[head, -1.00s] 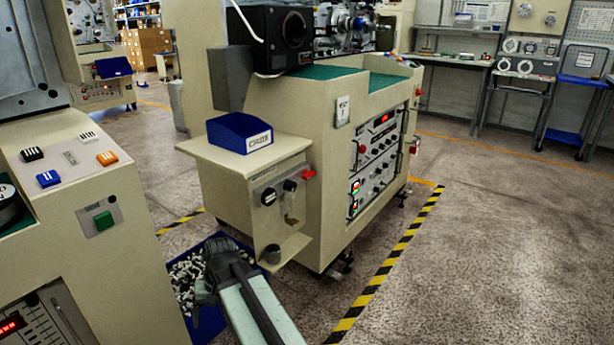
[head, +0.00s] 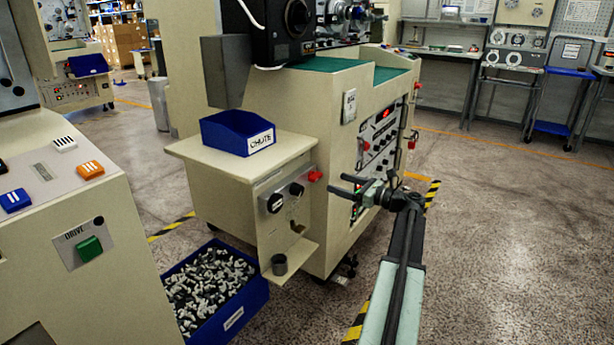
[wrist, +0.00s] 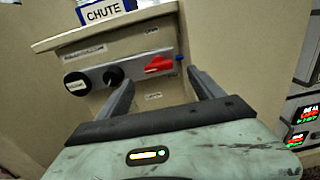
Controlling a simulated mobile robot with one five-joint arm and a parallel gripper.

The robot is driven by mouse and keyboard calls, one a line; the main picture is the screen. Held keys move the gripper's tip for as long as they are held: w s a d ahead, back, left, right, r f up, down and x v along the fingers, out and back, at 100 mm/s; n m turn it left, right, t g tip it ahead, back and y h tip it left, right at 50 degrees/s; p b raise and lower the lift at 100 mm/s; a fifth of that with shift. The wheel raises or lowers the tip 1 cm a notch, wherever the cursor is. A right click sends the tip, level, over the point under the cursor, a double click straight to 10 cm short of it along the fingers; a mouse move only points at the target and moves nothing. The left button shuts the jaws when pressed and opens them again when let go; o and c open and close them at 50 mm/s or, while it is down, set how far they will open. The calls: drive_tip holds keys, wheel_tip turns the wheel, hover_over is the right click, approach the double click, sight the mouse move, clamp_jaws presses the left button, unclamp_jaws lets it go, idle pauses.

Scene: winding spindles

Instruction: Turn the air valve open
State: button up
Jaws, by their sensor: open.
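The air valve's red handle (head: 315,175) is on the front panel under the small shelf of the beige machine. In the wrist view the red handle (wrist: 159,64) lies roughly crosswise, with a small blue part at its right end. My gripper (head: 338,184) is open and empty, just to the right of the handle in the head view. In the wrist view my gripper's two fingers (wrist: 160,80) point at the panel, with the handle between their tips in the picture. I see no contact; the gap in depth is hard to judge.
Two black knobs (wrist: 113,76) sit left of the handle. A blue CHUTE bin (head: 238,133) stands on the shelf above. A blue crate of small white and grey parts (head: 215,285) is on the floor below. Open floor (head: 500,250) lies to the right.

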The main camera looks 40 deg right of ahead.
sight(318, 179)
drive_tip(key=x, duration=0.8)
drive_tip(key=shift+w+a, duration=0.2)
drive_tip(key=shift+a, duration=0.05)
drive_tip(key=c, duration=1.4)
drive_tip(key=shift+n, duration=0.3)
drive_tip(key=n, duration=0.9)
drive_tip(key=shift+s+f, duration=0.1)
drive_tip(key=n, duration=0.4)
drive_tip(key=shift+a+f, duration=0.1)
drive_tip(key=shift+n, duration=2.2)
drive_tip(key=shift+f, duration=0.1)
